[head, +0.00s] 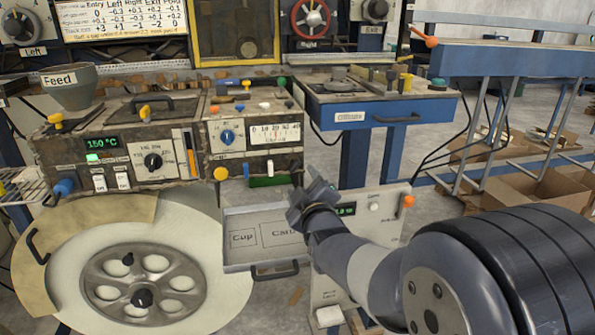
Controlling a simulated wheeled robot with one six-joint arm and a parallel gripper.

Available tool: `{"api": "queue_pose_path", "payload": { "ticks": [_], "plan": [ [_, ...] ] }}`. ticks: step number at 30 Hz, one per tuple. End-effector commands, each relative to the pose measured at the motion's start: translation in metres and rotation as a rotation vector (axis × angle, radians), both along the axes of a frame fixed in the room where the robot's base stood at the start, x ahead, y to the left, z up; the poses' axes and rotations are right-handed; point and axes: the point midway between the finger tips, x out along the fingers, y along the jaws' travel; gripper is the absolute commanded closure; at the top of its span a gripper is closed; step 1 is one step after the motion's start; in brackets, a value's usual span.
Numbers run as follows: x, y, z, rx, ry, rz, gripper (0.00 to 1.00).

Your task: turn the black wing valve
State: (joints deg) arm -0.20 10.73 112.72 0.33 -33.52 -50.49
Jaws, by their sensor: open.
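Several dark knobs show in the head view, and I cannot tell for sure which is the black wing valve. A black winged knob (142,298) sits at the hub of the large grey reel at the lower left. A smaller black knob (128,258) is above it on the reel. A round black dial (153,161) is on the front of the control box. My gripper (303,192) is open in front of the drawer, to the right of these knobs and apart from them. Its fingers are small and partly turned from view.
An open drawer (250,263) with labelled compartments juts out below the control box. The reel (185,283) with its pale cover fills the lower left. A blue bench unit (340,112) stands behind my gripper. Cardboard boxes (550,185) lie on the floor at the right.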

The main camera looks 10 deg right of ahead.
Motion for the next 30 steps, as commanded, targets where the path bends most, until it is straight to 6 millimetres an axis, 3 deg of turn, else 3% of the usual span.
{"api": "queue_pose_path", "payload": {
  "ticks": [6,12,25,30],
  "plan": [
    [0.039,0.000,-0.001,0.001,0.001,0.000,0.44],
    [0.062,0.000,-0.001,0.001,0.001,0.000,0.44],
    [0.070,0.000,0.000,0.001,0.001,0.000,0.44],
    [0.070,0.000,0.000,0.001,0.001,0.000,0.58]
  ]
}}
